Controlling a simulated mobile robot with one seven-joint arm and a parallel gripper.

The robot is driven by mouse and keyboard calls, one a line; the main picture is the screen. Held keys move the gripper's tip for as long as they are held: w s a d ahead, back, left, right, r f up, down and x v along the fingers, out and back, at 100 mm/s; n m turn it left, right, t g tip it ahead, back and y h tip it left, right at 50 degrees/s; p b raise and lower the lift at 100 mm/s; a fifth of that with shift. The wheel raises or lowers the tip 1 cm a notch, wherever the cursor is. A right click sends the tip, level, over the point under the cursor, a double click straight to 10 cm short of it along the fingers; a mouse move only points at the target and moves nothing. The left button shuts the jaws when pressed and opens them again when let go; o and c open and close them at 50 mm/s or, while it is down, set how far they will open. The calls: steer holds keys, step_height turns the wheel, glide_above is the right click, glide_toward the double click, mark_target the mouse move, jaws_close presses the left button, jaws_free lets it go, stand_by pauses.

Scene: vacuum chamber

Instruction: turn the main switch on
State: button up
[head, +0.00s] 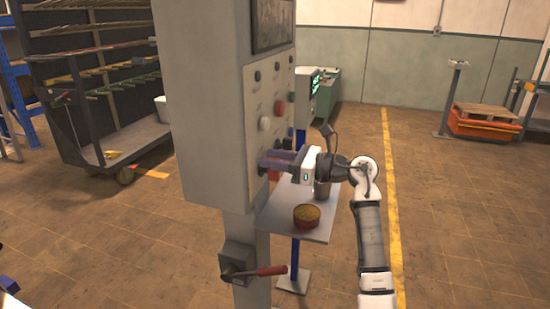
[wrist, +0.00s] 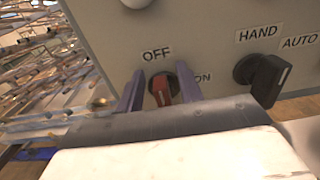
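The main switch is a red rotary knob (wrist: 163,90) on a black base, on the grey panel in the wrist view. The OFF label (wrist: 157,53) is just above it, and the ON label (wrist: 202,78) is to its right, partly covered by a finger. The red handle looks roughly upright, towards OFF. My gripper (wrist: 160,70) is open, with one purple finger on each side of the knob; I cannot tell whether either finger touches it. In the head view my gripper (head: 266,160) reaches the lower panel face and hides the switch.
A black HAND/AUTO selector (wrist: 262,78) sits close to the right of the switch. The grey control cabinet (head: 203,110) carries other buttons above. A red-handled lever (head: 258,271) is on the post.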

mark_target(265, 157)
jaws_close()
steer(key=m, duration=0.1)
steer(key=m+b, duration=0.1)
steer(key=shift+w+d+f+m, duration=0.15)
steer(key=shift+w+m, duration=0.2)
steer(key=shift+m, duration=0.05)
steer(key=m, duration=0.2)
steer(key=w+m+b, duration=0.1)
steer(key=m, duration=0.1)
steer(key=shift+d+f, duration=0.15)
steer(key=m, duration=0.4)
steer(key=f+m, duration=0.1)
steer(key=m, duration=0.1)
steer(key=shift+w+d, duration=0.15)
steer(key=shift+w, duration=0.25)
steer(key=m, duration=0.2)
steer(key=f+m+p, duration=0.1)
steer(key=m, duration=0.2)
steer(key=shift+w+f, duration=0.1)
steer(key=shift+w, duration=0.05)
